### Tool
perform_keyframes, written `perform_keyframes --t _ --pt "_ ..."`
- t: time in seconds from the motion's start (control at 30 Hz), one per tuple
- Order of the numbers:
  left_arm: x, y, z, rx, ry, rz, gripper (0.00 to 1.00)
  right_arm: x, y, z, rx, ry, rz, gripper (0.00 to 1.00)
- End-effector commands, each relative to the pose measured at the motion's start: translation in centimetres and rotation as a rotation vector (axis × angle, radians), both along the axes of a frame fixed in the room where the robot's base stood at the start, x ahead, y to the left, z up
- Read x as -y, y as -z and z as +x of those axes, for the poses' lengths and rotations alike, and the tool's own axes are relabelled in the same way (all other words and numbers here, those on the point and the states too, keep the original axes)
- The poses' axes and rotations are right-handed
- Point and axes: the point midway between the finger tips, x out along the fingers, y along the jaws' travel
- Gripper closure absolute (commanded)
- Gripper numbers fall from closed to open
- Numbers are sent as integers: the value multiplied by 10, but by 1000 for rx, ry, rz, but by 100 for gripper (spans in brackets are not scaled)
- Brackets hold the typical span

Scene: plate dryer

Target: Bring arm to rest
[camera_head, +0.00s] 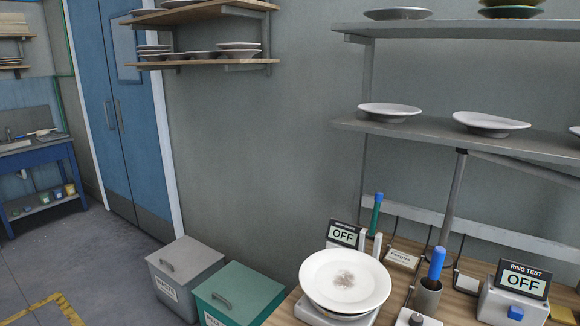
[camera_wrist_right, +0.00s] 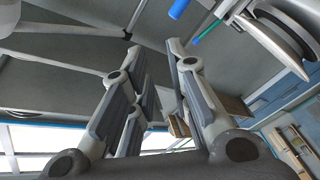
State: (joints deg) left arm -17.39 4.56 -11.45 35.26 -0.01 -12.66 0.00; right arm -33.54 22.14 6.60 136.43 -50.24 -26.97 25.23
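My right gripper (camera_wrist_right: 154,52) shows only in the right wrist view, with its two fingers apart and nothing visible between them. Neither arm shows in the head view, and my left gripper is in neither view. In the head view, a white plate (camera_head: 345,280) with a brown smudge in its middle sits on a device on the wooden bench. In the right wrist view a blue handle (camera_wrist_right: 178,9) and a green handle (camera_wrist_right: 207,31) show beyond the fingertips, apart from them.
A ring test box (camera_head: 515,299) and a display (camera_head: 343,235), both reading OFF, stand on the bench. A blue-handled tool (camera_head: 437,263) stands in a holder. Shelves with plates (camera_head: 390,111) hang above. A grey bin (camera_head: 187,275) and green bin (camera_head: 238,293) stand left of the bench.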

Motion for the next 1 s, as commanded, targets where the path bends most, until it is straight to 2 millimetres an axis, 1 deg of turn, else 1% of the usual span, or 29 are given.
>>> perform_keyframes --t 0.03,0.07,0.1,0.17,0.2,0.27,0.3,0.37,0.4,0.53,0.6,0.73,0.8,0.87,0.97,1.0 --pt "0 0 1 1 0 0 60 5 19 -6 -60 65 84 82" --pt "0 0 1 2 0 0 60 8 31 -10 -103 103 130 82" --pt "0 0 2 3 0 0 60 8 49 -17 -165 147 190 82" --pt "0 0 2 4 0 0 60 5 76 -28 -269 201 279 82" --pt "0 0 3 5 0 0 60 -1 95 -38 -346 231 334 82" --pt "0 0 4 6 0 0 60 -14 122 -52 -464 259 409 82" --pt "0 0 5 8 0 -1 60 -24 137 -63 -543 270 452 82" --pt "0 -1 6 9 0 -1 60 -41 157 -78 -654 274 508 82" --pt "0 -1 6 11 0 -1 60 -52 168 -88 -724 272 540 82" --pt "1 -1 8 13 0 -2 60 -92 193 -120 -932 238 620 82" --pt "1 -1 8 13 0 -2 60 -112 201 -137 -1033 208 653 82" --pt "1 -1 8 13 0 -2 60 -150 210 -168 -1215 135 699 82" --pt "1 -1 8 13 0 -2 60 -146 232 -161 -1213 149 691 82" --pt "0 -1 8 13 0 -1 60 -147 247 -157 -1217 152 689 82" --pt "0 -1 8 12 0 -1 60 -147 275 -153 -1227 156 688 82" --pt "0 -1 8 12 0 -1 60 -147 288 -152 -1233 159 687 82"
